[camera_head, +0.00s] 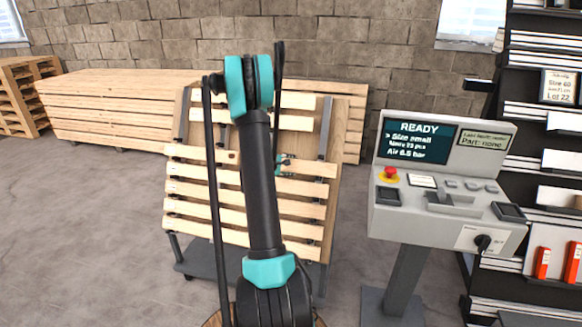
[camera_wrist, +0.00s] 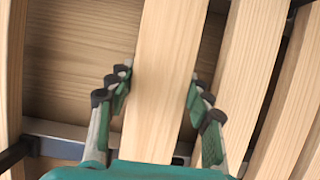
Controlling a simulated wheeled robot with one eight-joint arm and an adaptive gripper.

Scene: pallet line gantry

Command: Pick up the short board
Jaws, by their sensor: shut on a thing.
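A pale wooden board (camera_wrist: 165,60) runs from top to bottom through the middle of the wrist view. My gripper (camera_wrist: 160,88) has its green-padded fingers on both long edges of it and is shut on it. In the head view my gripper (camera_head: 284,164) is small and partly hidden behind my arm, at a slat in the upper middle of a tilted slatted rack (camera_head: 325,150). The board's ends are out of the wrist view, so its length cannot be told there.
More slats (camera_wrist: 245,75) lie parallel and close on the right in the wrist view. A grey control console (camera_head: 445,200) reading READY stands right of the rack. Stacked timber (camera_head: 120,105) lies behind left, and shelving (camera_head: 540,130) stands far right. Floor at left is clear.

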